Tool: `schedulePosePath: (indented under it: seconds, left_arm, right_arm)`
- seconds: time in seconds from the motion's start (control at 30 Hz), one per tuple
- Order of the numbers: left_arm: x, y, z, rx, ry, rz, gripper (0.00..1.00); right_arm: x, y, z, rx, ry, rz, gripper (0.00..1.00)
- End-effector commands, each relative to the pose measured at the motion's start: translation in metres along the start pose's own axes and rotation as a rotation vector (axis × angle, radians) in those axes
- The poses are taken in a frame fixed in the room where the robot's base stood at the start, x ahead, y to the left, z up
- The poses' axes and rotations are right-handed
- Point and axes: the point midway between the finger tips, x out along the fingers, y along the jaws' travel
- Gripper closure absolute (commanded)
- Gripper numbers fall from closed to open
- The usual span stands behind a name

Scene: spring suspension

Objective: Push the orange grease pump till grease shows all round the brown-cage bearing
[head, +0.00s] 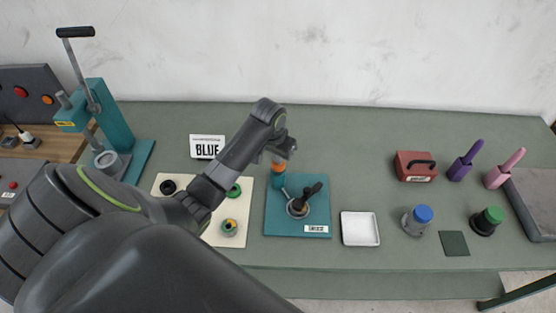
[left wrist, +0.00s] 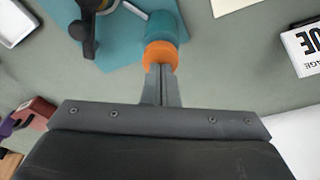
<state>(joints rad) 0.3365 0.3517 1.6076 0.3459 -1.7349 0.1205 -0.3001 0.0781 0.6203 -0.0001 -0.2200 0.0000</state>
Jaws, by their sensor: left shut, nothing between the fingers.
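The orange grease pump (head: 278,167) tops a teal cylinder on a teal base plate (head: 322,222) with a white label. In the left wrist view the orange pump top (left wrist: 160,54) is at my fingertips. My left gripper (head: 284,150) is shut and empty, its fingers (left wrist: 159,72) pointing at the orange top; I cannot tell whether they touch. A round holder (head: 297,208) with a black-handled clamp stands beside the pump. A brownish ring shows inside it, partly hidden by the clamp; I cannot make out any grease around it. My right gripper is not in view.
A cream mat (head: 236,252) with several ring-shaped parts lies left of the plate. A white tray (head: 360,229), red toolbox (head: 415,166), blue-capped jar (head: 418,220) and green-capped jar (head: 487,221) are to the right. A teal lever press (head: 112,130) stands at left.

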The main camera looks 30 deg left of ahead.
Motion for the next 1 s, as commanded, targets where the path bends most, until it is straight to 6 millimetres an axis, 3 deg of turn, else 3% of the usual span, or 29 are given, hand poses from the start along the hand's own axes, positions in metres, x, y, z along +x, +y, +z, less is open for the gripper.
schedulePosePath:
  seconds: [0.1, 0.6, 1.0]
  left_arm:
    - [-0.016, 0.000, -0.004, 0.000, 0.003, 0.000, 1.00]
    - [-0.061, 0.000, -0.014, 0.001, 0.005, -0.001, 1.00]
    - [-0.068, 0.000, -0.014, 0.000, 0.003, 0.000, 1.00]
  right_arm:
    - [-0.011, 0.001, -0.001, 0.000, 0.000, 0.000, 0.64]
    - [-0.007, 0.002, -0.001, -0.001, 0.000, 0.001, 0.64]
    - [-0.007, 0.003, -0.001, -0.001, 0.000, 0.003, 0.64]
